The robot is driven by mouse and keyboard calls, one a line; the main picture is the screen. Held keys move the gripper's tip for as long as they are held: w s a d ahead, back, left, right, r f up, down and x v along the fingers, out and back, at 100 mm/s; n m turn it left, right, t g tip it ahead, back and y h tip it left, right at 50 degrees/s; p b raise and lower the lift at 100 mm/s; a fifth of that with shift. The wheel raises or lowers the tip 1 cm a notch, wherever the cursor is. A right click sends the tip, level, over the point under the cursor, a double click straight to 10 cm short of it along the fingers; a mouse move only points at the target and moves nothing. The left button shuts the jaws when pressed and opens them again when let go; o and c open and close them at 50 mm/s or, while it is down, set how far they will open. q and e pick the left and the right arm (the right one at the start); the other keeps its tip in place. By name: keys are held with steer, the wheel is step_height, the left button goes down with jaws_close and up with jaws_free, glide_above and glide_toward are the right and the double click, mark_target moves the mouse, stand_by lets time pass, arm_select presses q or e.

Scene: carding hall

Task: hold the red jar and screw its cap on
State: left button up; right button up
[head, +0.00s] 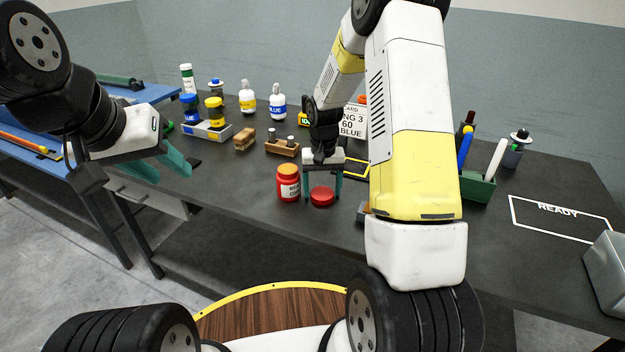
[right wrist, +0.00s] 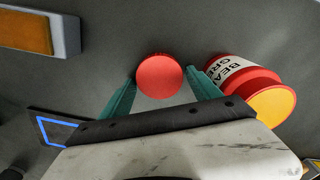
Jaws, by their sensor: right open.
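The red jar (head: 289,187) stands upright near the front edge of the dark bench, with an orange top and a white label. In the right wrist view the jar (right wrist: 236,72) is just right of the fingers. The red cap (head: 322,197) lies flat on the bench, right of the jar; it also shows in the right wrist view (right wrist: 160,77). My right gripper (head: 323,191) is open and points down, its teal fingertips on either side of the cap; contact cannot be told. My left gripper (head: 172,174) is open and empty, left of the jar near the bench's left end.
Behind the jar are a wooden block holder (head: 283,149), a brush (head: 244,139), a grey tray (head: 206,133) with yellow and blue jars, and white bottles (head: 278,105). A green bin (head: 478,188) of tools stands right. The READY outline (head: 558,212) is empty.

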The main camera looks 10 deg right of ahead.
mark_target(322, 194)
steer(key=shift+c, duration=0.4)
steer(key=c, duration=1)
steer(key=shift+r, duration=0.55)
steer(key=r, duration=0.1)
steer(key=s+r, duration=0.1)
steer(key=shift+a+r, duration=0.1)
steer(key=shift+r, duration=0.2)
steer(key=s, duration=0.5)
steer(key=s+a+r, duration=0.1)
steer(key=s, duration=0.4)
steer(key=s+a, duration=0.1)
steer(key=s, duration=0.4)
steer(key=shift+r, duration=0.15)
